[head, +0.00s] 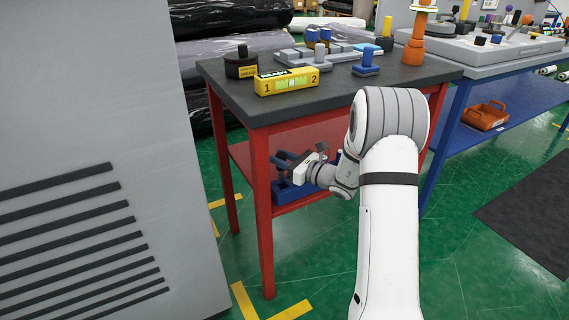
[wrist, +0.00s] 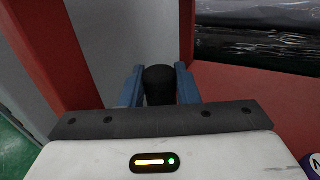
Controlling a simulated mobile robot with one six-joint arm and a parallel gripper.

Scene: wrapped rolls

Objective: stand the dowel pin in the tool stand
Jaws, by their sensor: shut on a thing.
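My gripper (wrist: 159,88) shows in the wrist view with its two blue fingers closed on a black cylinder (wrist: 159,80), which looks like the dowel pin. Only its rounded end shows clearly; the rest is hidden. In the head view my gripper (head: 290,163) is low, under the tabletop, over the red lower shelf and just above a blue bin-like thing (head: 287,193). The held pin is too small to make out there. A grey stand-like block (head: 300,57) with several upright pegs is on the dark tabletop; I cannot tell whether it is the tool stand.
The dark tabletop (head: 330,86) on red legs is above my gripper. A grey cabinet (head: 95,120) stands at left. A blue bench (head: 512,115) is at right.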

